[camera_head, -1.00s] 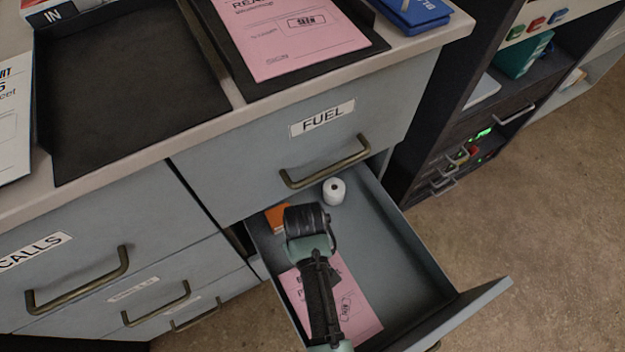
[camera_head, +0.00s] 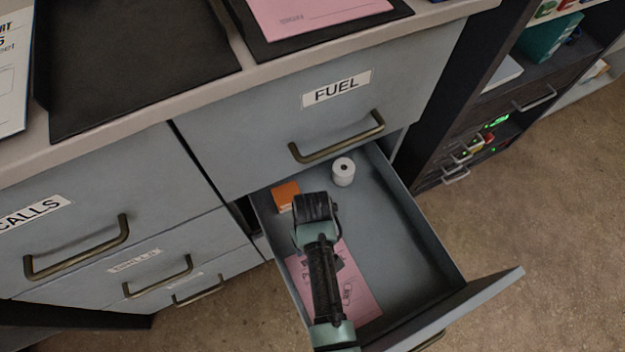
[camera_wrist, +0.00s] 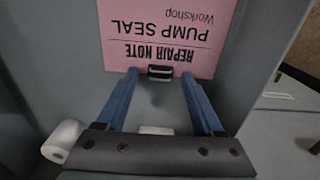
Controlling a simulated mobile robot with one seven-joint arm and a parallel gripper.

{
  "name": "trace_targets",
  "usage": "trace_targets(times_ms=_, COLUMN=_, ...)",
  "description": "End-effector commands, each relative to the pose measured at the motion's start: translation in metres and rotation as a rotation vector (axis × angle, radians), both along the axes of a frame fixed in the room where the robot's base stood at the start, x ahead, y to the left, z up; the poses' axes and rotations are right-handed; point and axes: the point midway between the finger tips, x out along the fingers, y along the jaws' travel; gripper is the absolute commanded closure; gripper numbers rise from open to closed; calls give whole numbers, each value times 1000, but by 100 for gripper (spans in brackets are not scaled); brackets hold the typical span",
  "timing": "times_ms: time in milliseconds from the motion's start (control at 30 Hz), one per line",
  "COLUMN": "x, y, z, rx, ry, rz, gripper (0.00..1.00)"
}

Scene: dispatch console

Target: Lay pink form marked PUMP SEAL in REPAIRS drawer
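The pink form (camera_head: 362,290) lies in the open drawer (camera_head: 425,240), partly covered by my arm in the head view. In the wrist view the form (camera_wrist: 160,40) appears upside down and reads REPAIR NOTE, PUMP SEAL, Workshop. A small black clip-like piece (camera_wrist: 160,72) sits at its near edge. My gripper (camera_wrist: 160,77) has its two blue fingers apart, one on each side of that piece, with gaps visible. In the head view my arm hides the fingertips. The open drawer's label is not visible.
The open drawer also holds a white roll (camera_head: 343,172) and an orange box (camera_head: 285,196). The closed FUEL drawer (camera_head: 290,120) is above it. Another pink form (camera_head: 315,14) lies in a black tray on the counter. A dark shelf unit (camera_head: 475,110) stands at right.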

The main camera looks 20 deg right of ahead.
Motion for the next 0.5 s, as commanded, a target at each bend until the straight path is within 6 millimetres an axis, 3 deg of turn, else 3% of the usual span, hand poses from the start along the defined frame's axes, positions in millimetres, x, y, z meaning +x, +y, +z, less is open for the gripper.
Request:
trace_targets(times_ms=267, x=0, y=0, z=2, rx=0, ry=0, rz=0, gripper=31)
trace_targets(times_ms=367, x=0, y=0, z=13, rx=0, ry=0, rz=1, gripper=31)
trace_targets(times_ms=500, x=1, y=0, z=41, rx=-1, ry=-2, rz=1, gripper=31)
